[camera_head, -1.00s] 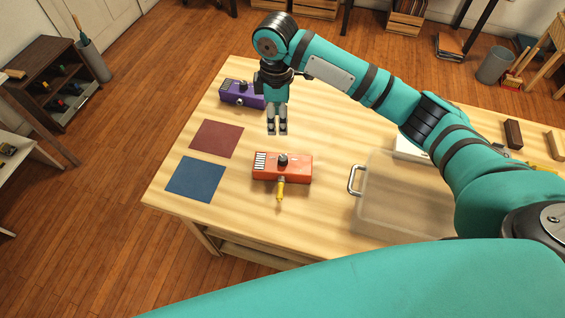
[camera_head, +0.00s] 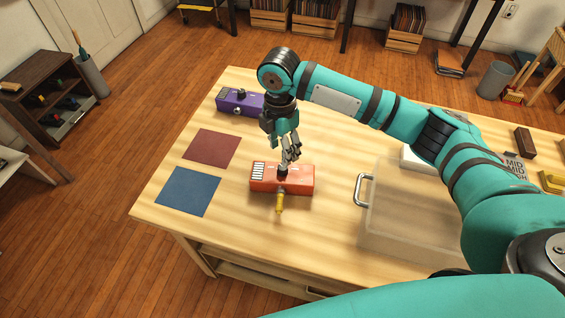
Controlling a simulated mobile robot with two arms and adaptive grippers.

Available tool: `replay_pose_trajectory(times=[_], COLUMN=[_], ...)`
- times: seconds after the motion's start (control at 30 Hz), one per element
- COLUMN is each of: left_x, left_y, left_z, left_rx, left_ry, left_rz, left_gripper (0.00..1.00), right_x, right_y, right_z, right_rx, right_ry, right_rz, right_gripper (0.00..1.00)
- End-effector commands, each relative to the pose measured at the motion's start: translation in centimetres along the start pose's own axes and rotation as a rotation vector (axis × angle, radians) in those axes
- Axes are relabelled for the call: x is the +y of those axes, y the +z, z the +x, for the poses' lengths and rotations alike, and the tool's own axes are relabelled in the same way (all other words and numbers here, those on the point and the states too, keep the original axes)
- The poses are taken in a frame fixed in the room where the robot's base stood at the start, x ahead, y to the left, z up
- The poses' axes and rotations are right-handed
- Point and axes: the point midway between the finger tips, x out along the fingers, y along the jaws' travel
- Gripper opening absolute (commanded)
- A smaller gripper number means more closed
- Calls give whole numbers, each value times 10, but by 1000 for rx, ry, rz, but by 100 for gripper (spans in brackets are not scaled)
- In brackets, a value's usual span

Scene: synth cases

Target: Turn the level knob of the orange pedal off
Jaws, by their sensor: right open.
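The orange pedal (camera_head: 300,181) lies on the wooden table, with a white striped panel at its left end and a yellow plug (camera_head: 279,203) at its front. Its black level knob (camera_head: 283,170) stands on top, partly covered by my right gripper (camera_head: 289,160). The right gripper points down, open, with its fingertips at or just above the knob. I cannot tell whether they touch it. My left gripper is not in view.
A purple pedal (camera_head: 239,101) stands behind, to the left. A red mat (camera_head: 211,148) and a blue mat (camera_head: 188,191) lie flat on the left. A translucent bin (camera_head: 405,215) with a metal handle stands to the right of the orange pedal.

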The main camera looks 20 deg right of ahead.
Motion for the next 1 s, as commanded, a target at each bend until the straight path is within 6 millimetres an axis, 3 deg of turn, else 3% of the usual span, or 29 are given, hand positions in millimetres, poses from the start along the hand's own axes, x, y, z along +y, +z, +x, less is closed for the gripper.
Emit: replay_pose_trajectory(times=[0.1,0.3,0.73,1.0], left_x=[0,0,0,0], left_y=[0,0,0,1], left_z=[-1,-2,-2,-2], left_rx=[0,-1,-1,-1], left_ry=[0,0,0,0], left_rz=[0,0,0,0], left_gripper=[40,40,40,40], right_x=[-1,0,0,0], right_y=[0,0,0,0], right_z=[25,54,66,66], right_rx=[0,0,0,0], right_ry=[-4,-2,1,1], right_rz=[1,1,0,0], right_gripper=[49,49,49,16])
